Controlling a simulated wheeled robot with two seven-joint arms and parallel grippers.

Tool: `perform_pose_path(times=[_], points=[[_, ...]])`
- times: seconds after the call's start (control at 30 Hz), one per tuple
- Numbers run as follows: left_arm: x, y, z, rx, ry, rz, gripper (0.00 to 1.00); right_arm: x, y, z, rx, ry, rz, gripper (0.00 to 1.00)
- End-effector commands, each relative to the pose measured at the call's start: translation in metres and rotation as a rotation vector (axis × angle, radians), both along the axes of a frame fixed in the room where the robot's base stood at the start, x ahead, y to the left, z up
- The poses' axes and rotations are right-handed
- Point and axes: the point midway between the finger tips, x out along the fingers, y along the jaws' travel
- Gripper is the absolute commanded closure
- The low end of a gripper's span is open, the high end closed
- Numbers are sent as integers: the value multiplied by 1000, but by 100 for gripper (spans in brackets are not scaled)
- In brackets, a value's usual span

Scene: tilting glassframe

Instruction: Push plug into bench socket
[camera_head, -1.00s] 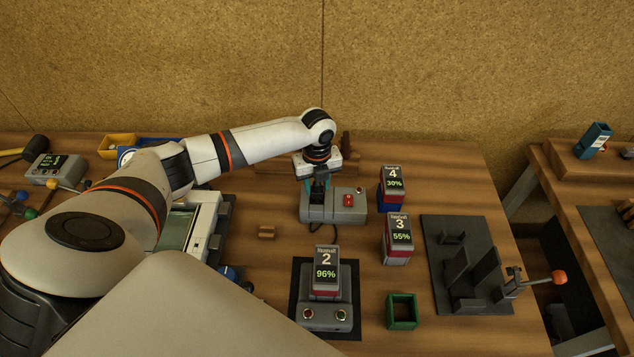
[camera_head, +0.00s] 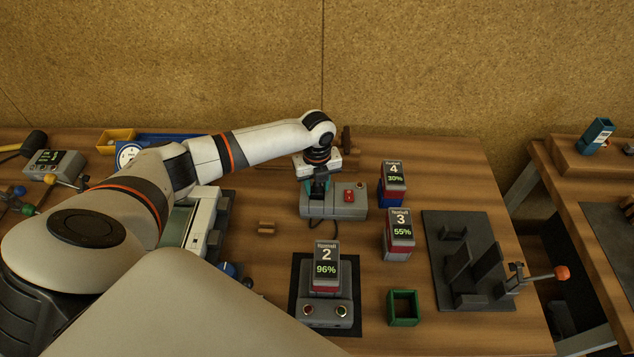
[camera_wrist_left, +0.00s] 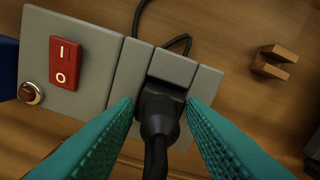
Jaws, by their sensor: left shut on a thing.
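The bench socket (camera_head: 347,205) is a grey box with a red rocker switch, standing near the middle of the table; in the left wrist view its grey top (camera_wrist_left: 90,50) fills the upper left. My left gripper (camera_head: 318,190) is above its left part. In the left wrist view my left gripper (camera_wrist_left: 170,112) has teal fingers shut on a black plug (camera_wrist_left: 160,110) with a thick cord. The plug is at the recess between the grey blocks of the socket; how deep it sits cannot be told. My right gripper is not in view.
Battery packs marked 4 (camera_head: 392,180) and 3 (camera_head: 398,232) stand right of the socket. Pack 2 (camera_head: 326,268) sits on a grey charger in front. A small wooden block (camera_head: 266,228), a green open box (camera_head: 403,308) and a dark fixture (camera_head: 440,235) are nearby.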

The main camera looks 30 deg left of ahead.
Motion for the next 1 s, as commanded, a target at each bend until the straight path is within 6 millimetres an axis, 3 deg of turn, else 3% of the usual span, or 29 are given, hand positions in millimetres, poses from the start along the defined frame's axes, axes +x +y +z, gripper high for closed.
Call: perform_pose_path(times=[0.23, 0.27, 0.4, 0.77, 1.0], points=[[0, 0, -7, -1, 1, 0, 82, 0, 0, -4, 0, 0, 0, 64], [0, 0, -6, 0, 0, 0, 59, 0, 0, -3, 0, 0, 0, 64], [0, 0, -6, 0, 0, 0, 37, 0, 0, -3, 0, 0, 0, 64], [1, 0, -1, 0, -2, 0, 37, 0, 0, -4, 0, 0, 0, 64], [2, 0, 39, -1, -7, -1, 37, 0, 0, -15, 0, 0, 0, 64]])
